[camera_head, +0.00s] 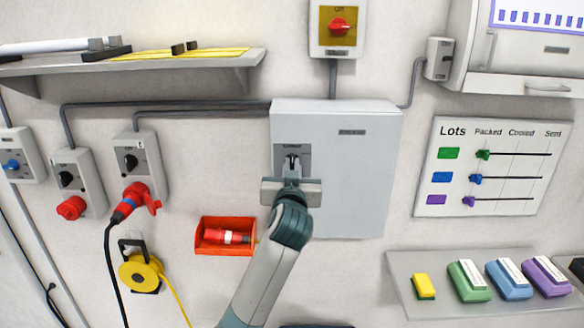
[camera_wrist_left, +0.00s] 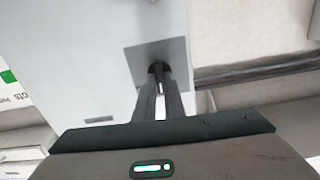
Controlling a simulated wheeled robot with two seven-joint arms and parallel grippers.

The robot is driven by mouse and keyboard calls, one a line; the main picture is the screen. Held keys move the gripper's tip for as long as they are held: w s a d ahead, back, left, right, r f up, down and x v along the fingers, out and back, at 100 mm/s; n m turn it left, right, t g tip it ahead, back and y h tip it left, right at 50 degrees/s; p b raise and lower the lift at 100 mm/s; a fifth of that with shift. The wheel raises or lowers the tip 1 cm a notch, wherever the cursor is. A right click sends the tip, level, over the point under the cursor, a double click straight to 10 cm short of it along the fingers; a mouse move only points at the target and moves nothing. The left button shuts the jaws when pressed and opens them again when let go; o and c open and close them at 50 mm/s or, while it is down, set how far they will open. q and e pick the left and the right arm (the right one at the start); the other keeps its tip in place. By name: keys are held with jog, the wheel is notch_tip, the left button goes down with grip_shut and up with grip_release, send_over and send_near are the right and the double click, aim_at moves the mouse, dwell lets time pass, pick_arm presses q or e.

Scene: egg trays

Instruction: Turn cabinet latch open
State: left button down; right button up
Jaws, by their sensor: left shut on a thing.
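The cabinet (camera_head: 350,175) is a light grey wall box in the middle of the head view, with its door closed. Its latch sits on a darker grey plate (camera_head: 307,155) near the door's left edge. My left gripper (camera_head: 291,165) reaches up from below and is shut on the latch. In the left wrist view the two dark fingers (camera_wrist_left: 159,80) come together at the latch plate (camera_wrist_left: 143,58), around a small dark part. The fingers hide most of the latch, so its angle is hard to tell. My right gripper is not in view.
An orange-red bin (camera_head: 207,248) is on the wall left of my arm. A shelf (camera_head: 200,62) juts out at upper left. Red plugs and a yellow cable reel (camera_head: 135,272) are at left. A lots board (camera_head: 490,205) and a ledge with coloured blocks (camera_head: 405,265) are at right.

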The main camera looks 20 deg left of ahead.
pick_arm(q)
jog(key=m, duration=0.4)
jog(key=shift+d+m, duration=0.1)
jog(key=shift+m, duration=0.3)
jog(key=shift+d+f+m, duration=0.1)
jog(key=shift+f+m, duration=0.05)
jog(key=shift+m, duration=3)
jog(key=shift+f+m, duration=0.15)
jog(key=shift+m, duration=3)
jog(key=c, duration=1.8)
grip_release()
jog(key=shift+c, duration=0.2)
